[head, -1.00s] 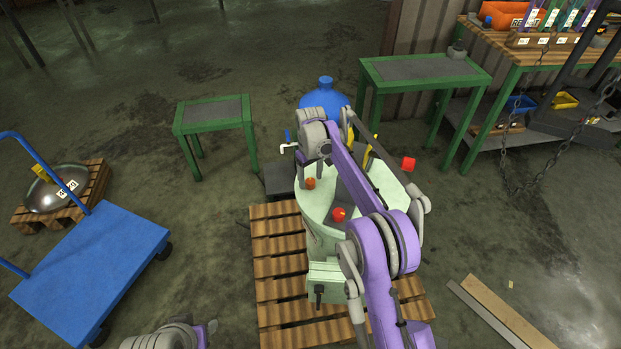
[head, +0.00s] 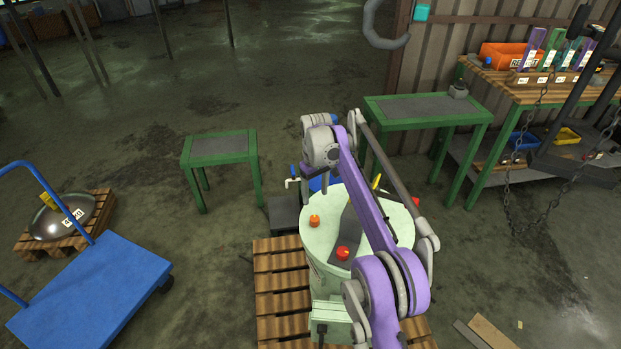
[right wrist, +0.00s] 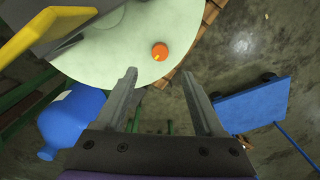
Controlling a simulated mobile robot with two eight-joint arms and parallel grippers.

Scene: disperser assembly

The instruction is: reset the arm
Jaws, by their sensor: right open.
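My right arm, purple and grey (head: 368,195), reaches up over the round pale-green machine top (head: 325,245). Its wrist is at the top, beyond the machine's far edge. In the right wrist view my right gripper (right wrist: 160,82) is open, its two grey fingers apart with nothing between them. The machine top (right wrist: 115,50) lies past the fingertips there. An orange knob (right wrist: 160,51) on it shows apart from the fingers. In the head view the right fingers are hard to make out. My left gripper is not in view.
The machine stands on a wooden pallet (head: 280,290). A blue cart (head: 95,295) is at left. Green tables (head: 220,146) and (head: 428,108) stand behind; a workbench (head: 520,93) is at right. A blue bottle (right wrist: 70,120) lies near the left finger. Open floor surrounds these.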

